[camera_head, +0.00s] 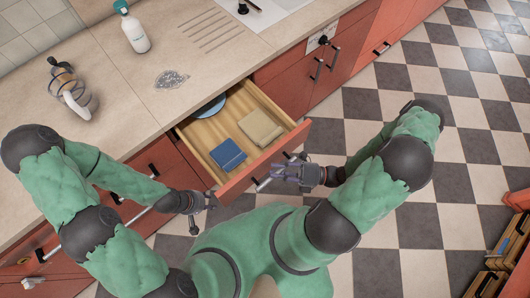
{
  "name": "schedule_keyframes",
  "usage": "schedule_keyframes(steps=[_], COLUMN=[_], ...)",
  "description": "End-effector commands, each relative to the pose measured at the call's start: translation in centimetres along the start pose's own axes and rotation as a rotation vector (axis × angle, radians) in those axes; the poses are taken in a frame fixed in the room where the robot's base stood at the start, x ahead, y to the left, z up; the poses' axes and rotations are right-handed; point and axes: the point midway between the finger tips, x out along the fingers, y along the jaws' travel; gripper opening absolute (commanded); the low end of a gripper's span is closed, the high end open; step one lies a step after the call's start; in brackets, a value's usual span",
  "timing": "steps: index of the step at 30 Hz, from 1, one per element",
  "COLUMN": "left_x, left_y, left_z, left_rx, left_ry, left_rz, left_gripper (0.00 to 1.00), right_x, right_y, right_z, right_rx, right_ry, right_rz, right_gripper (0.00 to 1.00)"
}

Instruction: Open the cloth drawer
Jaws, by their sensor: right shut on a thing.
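The cloth drawer (196,147) stands pulled out from under the counter. Inside lie a folded blue cloth (228,155), a folded beige cloth (261,128) and, at the back left, part of a light-blue round item (210,108). A bar handle (262,185) runs along the red drawer front. My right gripper (282,172) is at this handle, shut on it. My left gripper (208,201) is to the left of the drawer front, low by the cabinet, apart from the drawer; its fingers are too small to read.
A sink is at the top. Closed red cabinets flank the drawer.

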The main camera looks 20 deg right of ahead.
Motion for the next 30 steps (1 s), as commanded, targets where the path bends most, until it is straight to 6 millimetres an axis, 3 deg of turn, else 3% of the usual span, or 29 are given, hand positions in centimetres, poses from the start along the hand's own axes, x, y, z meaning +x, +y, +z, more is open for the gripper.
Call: schedule_keyframes(steps=[9, 24, 25, 26, 30], left_x=[-0.5, -0.6, -0.6, -0.6, -0.6], left_y=[0.2, 0.2, 0.2, 0.2, 0.2], left_z=[0.0, 0.0, 0.0, 0.0, 0.0], left_rx=[0.000, 0.000, 0.000, 0.000, 0.000], left_ry=[0.000, 0.000, 0.000, 0.000, 0.000], left_rz=[0.000, 0.000, 0.000, 0.000, 0.000], left_gripper=[0.40, 0.40, 0.40, 0.40, 0.40], right_x=[-2.9, -3.4, -3.4, -3.4, -3.4], right_y=[0.7, 0.8, 0.8, 0.8, 0.8], right_z=[-2.7, -3.2, -3.2, -3.2, -3.2], right_rx=[-0.005, -0.006, -0.007, -0.007, -0.005], right_ry=[0.001, 0.003, 0.003, 0.003, 0.003], right_rz=[-0.005, -0.006, -0.006, -0.006, -0.004], right_gripper=[0.00, 0.00, 0.29, 0.37, 0.37])
